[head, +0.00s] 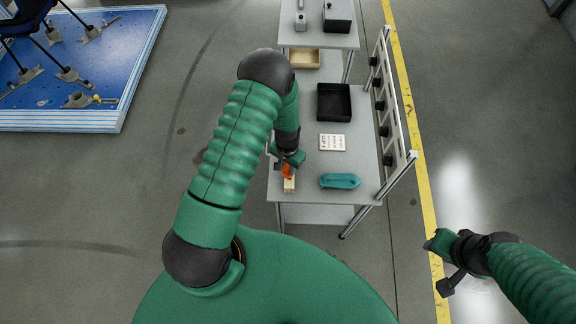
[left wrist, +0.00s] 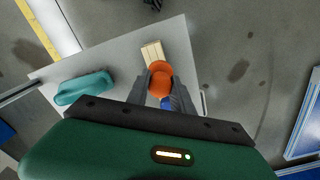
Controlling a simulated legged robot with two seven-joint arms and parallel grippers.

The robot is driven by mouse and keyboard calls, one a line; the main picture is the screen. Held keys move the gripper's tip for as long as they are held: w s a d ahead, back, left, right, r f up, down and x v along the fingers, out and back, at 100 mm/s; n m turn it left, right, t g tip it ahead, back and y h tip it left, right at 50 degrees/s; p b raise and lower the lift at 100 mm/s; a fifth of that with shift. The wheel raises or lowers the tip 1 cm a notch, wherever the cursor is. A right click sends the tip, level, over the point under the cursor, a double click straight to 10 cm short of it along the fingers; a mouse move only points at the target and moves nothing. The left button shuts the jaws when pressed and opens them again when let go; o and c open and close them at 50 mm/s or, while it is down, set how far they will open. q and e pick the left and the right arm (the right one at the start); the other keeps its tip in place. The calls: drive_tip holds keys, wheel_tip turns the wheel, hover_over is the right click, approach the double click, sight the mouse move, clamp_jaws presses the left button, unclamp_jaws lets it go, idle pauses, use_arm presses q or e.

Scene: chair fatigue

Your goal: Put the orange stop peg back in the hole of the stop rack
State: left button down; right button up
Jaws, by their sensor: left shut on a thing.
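The orange stop peg (head: 287,172) is between the fingers of my left gripper (head: 286,164), near the left edge of the grey table. In the left wrist view the round orange peg top (left wrist: 159,77) sits between the two dark fingertips (left wrist: 160,72), which are shut on it. A small blue patch (left wrist: 166,102) shows behind it. A pale wooden block (head: 289,185), perhaps the stop rack, lies beside the peg; it also shows in the wrist view (left wrist: 152,52). I cannot see its hole. My right gripper (head: 440,265) is open and empty, over the floor right of the table.
A white card (head: 332,142) and black bin (head: 334,102) stand farther back. A metal frame with black knobs (head: 392,120) borders the table's right side.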

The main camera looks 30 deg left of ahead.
use_arm(q)
drive_tip(key=shift+a, duration=0.1)
drive_tip(key=shift+d, duration=0.2)
drive_tip(key=shift+d, duration=0.4)
drive_tip(key=shift+a, duration=0.15)
drive_tip(key=shift+f+b, duration=0.5)
drive_tip(key=shift+f, duration=0.05)
drive_tip(key=shift+f+b, duration=1.1)
drive_tip(key=shift+f, duration=0.3)
